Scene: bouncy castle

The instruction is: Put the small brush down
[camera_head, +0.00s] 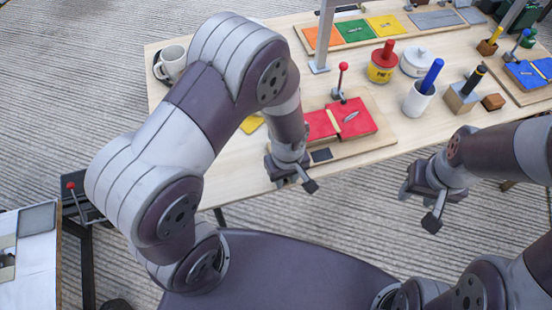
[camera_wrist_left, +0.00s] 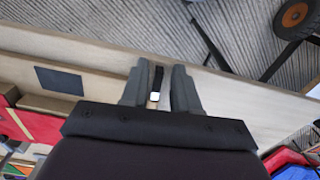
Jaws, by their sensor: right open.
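The small brush (camera_wrist_left: 157,75) shows in the left wrist view as a thin dark piece with a pale end, between the two fingers of my left gripper (camera_wrist_left: 160,87). The fingers are closed in on it. In the head view my left gripper (camera_head: 291,180) is over the front edge of the wooden table (camera_head: 240,172); the brush cannot be made out there. My right gripper (camera_head: 418,206) is open and empty, in front of the table's edge on the right.
A board with a red pad (camera_head: 350,118) and a red-knobbed lever (camera_head: 342,80) lies beyond my left gripper. A white cup with a blue handle (camera_head: 419,98), a yellow pot (camera_head: 382,66) and a wooden block (camera_head: 462,98) stand to the right. A mug (camera_head: 173,62) is at the left.

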